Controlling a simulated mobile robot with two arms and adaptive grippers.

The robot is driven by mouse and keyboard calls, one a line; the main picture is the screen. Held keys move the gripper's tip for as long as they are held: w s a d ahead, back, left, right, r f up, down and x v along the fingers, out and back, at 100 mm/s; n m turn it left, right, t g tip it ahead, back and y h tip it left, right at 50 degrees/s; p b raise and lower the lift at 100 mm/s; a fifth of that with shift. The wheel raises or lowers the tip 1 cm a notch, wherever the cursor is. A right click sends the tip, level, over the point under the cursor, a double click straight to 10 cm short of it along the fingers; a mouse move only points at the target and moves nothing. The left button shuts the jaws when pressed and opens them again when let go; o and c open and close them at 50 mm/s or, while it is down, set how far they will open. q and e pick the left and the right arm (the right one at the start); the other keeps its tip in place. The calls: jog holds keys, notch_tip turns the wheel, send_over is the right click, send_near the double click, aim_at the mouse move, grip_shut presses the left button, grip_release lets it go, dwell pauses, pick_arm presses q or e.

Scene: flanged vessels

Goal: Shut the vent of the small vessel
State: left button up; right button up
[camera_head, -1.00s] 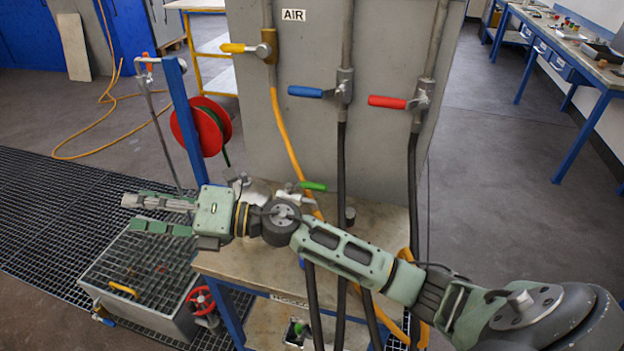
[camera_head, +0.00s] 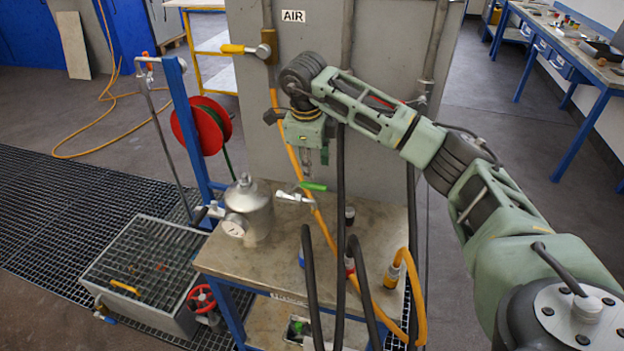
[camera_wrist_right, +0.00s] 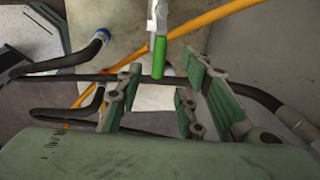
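The small vessel (camera_head: 248,208) is a silver metal pot with a round gauge on its side, standing on the bench. A silver valve (camera_head: 294,196) with a green lever handle (camera_head: 314,186) sits on its right side. The lever points right in the head view. My right gripper (camera_head: 312,166) points down just above the green handle. In the right wrist view the green handle (camera_wrist_right: 159,57) lies just beyond the fingers, and the right gripper (camera_wrist_right: 160,98) is open with nothing between its fingers. Contact with the handle cannot be made out. My left gripper is out of view.
Black hoses (camera_head: 312,280) and an orange hose (camera_head: 398,265) rise around the bench (camera_head: 225,258). Behind stands a grey panel (camera_head: 370,35) with a yellow-handled AIR valve (camera_head: 240,49). A red hose reel (camera_head: 190,127) and a grated sump (camera_head: 140,275) lie left.

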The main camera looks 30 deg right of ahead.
aim_at(312, 184)
jog(key=f, duration=0.1)
jog(key=f+p, duration=0.1)
jog(key=f, duration=0.3)
jog(key=shift+w+d+f+p, duration=0.15)
jog(key=shift+w+d+p, duration=0.15)
jog(key=shift+d, duration=0.05)
jog(key=shift+w+f, duration=0.15)
jog(key=shift+f, duration=0.55)
grip_shut()
